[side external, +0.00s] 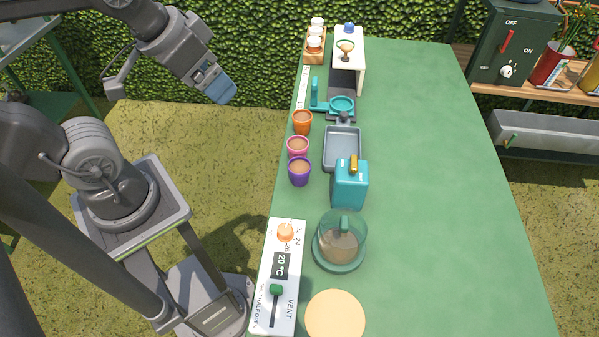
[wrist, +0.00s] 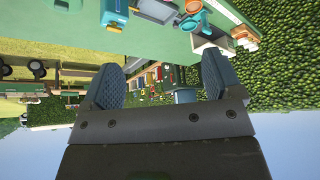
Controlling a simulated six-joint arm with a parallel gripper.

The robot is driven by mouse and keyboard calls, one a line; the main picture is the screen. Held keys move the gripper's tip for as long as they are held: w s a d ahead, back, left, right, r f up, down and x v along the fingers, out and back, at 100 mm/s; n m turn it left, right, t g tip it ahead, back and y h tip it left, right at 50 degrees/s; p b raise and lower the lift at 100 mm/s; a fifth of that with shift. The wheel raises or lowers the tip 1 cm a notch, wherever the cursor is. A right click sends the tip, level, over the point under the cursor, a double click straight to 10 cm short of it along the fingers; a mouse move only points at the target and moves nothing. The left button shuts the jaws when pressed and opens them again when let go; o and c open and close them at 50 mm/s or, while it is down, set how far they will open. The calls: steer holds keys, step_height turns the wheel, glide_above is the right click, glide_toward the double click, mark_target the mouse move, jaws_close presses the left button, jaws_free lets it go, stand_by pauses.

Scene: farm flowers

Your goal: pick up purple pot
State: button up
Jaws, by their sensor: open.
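The purple pot (side external: 299,178) stands upright near the left edge of the green table and holds brown soil. A pink pot (side external: 297,153) and an orange pot (side external: 302,127) stand behind it in a row. My gripper (side external: 222,93) is raised off the table's left side, up and left of the pots and well apart from them. Its two blue fingers also show in the wrist view (wrist: 160,84), open with nothing between them. I cannot make out the purple pot in the wrist view.
A vent panel (side external: 264,262) and a clear-domed teal dish (side external: 340,262) are nearer the front. A teal stand (side external: 316,103) is behind. The table's right side is clear.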

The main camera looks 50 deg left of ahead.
steer(key=w+d+f+m+g, duration=0.1)
steer(key=w+f+m+g, duration=0.1)
steer(key=w+f+m, duration=0.35)
steer(key=m+g, duration=0.4)
steer(key=m, duration=0.8)
glide_above(300, 169)
step_height(300, 169, down, 10)
steer(key=f, duration=0.7)
steer(key=shift+a+f, duration=0.2)
steer(key=shift+f, duration=0.15)
steer(key=shift+d+f, duration=0.15)
steer(key=shift+f, duration=2.8)
steer(key=c, duration=1)
steer(key=shift+r, duration=0.1)
